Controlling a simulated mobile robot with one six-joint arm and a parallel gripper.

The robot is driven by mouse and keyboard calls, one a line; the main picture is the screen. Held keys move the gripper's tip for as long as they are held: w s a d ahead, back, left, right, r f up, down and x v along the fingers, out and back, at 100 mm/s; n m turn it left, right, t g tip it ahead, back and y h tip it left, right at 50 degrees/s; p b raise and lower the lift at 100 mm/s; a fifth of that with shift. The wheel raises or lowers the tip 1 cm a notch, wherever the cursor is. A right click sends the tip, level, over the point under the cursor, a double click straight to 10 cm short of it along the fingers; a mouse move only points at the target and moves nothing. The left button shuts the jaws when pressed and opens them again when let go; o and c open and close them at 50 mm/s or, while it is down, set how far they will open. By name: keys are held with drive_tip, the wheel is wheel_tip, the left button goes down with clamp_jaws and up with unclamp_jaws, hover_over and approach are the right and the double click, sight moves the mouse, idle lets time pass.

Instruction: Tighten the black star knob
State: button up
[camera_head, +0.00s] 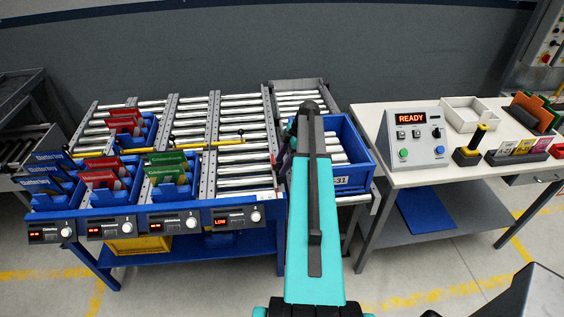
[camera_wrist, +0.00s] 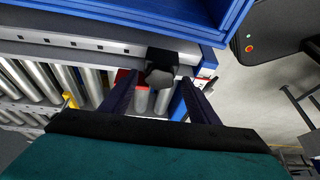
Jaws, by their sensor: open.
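A black knob (camera_wrist: 160,75) with a dark grey lobed face sits on a black block at the edge of the grey side rail (camera_wrist: 90,42) in the wrist view. I take it for the star knob, though its star shape is not clear. My gripper (camera_wrist: 158,84) is open, with its two dark purple fingers on either side of the knob. I cannot tell whether they touch it. In the head view my arm hides the knob, and only a bit of my gripper (camera_head: 284,158) shows left of the arm.
A blue bin (camera_head: 345,150) stands on the rollers just right of my arm. Roller lanes (camera_head: 235,130) with blue bins of red and green cards lie left. At right, a white table (camera_head: 385,177) carries a control box (camera_head: 415,143) reading READY, a white tray (camera_head: 470,118) and a stamp (camera_head: 471,152).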

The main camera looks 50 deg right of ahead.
drive_tip(key=c, duration=1)
drive_tip(key=shift+c, duration=0.2)
drive_tip(key=shift+f+m+b, duration=0.1)
drive_tip(key=shift+m+b, duration=0.2)
drive_tip(key=shift+b, duration=0.15)
drive_tip(key=shift+s+a+f+m+b, duration=0.1)
drive_tip(key=shift+m+b, duration=0.3)
drive_tip(key=shift+b, duration=0.15)
drive_tip(key=m+b, duration=0.1)
drive_tip(key=b, duration=0.1)
drive_tip(key=m+t+h+b, duration=0.1)
drive_tip(key=m+b, duration=0.1)
drive_tip(key=shift+s+a, duration=0.15)
drive_tip(key=shift+a, duration=0.05)
drive_tip(key=m+h+b, duration=0.1)
drive_tip(key=m, duration=0.1)
drive_tip(key=m+h+b, duration=0.1)
drive_tip(key=m, duration=0.2)
drive_tip(key=shift+a+t, duration=0.15)
drive_tip(key=shift+t, duration=0.25)
drive_tip(key=shift+r+b, duration=0.2)
drive_tip(key=shift+b, duration=0.1)
